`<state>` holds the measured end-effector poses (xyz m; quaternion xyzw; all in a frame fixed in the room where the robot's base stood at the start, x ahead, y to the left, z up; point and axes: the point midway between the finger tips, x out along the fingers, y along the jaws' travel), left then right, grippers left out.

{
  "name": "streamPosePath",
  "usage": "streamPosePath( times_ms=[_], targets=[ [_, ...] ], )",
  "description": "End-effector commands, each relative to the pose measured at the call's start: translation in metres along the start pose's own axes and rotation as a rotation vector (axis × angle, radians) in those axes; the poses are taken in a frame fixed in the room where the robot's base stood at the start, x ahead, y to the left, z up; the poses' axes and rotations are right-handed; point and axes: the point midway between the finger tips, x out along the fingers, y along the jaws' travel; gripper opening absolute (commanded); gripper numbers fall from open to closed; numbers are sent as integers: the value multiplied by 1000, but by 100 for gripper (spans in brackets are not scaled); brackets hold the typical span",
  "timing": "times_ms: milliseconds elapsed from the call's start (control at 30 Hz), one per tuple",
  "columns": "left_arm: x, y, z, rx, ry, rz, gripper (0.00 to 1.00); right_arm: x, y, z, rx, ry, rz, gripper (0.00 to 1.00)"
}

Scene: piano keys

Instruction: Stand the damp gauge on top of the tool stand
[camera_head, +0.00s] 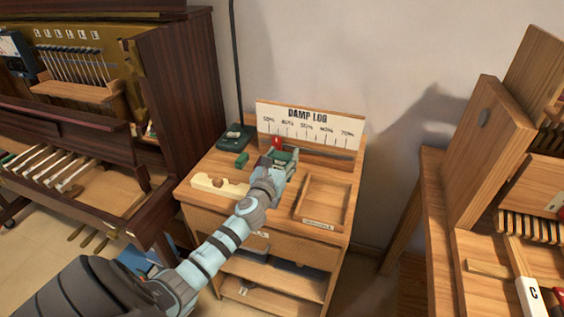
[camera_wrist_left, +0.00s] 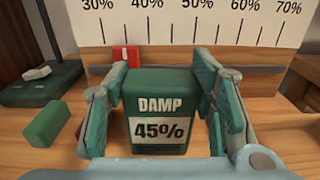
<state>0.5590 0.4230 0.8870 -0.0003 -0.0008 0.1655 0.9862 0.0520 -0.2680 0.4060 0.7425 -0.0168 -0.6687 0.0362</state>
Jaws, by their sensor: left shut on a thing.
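The damp gauge (camera_wrist_left: 158,100) is a dark green block with a white label reading "DAMP 45%". It stands upright between the teal finger pads of my left gripper (camera_wrist_left: 170,105) in the wrist view, and the gripper is shut on it. In the head view my left gripper (camera_head: 284,160) is over the top of the wooden tool stand (camera_head: 276,216), in front of the "DAMP LOG" board. The gauge's base is low over the wood; I cannot tell if it touches. My right gripper is not in view.
The "DAMP LOG" scale board (camera_head: 308,125) stands at the back of the top, with a red object (camera_wrist_left: 127,56) before it. A shallow wooden tray (camera_head: 345,203) lies right, a pale notched block (camera_head: 205,183) left, a small green block (camera_wrist_left: 48,124) beside the gripper. Pianos flank the stand.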

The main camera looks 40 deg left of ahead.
Motion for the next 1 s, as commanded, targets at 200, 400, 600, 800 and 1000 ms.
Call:
streamPosePath(
  times_ms=[200,400,600,800,1000],
  targets=[
    [0,0,0,-1,0,-1,57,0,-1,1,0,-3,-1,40],
    [0,0,0,-1,1,0,71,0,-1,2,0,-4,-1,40],
    [0,0,1,-1,0,-1,71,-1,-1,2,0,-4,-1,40],
    [-20,-1,3,-1,2,-2,71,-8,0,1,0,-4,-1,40],
    [-71,0,3,1,3,-3,71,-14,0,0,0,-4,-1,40]
  ],
)
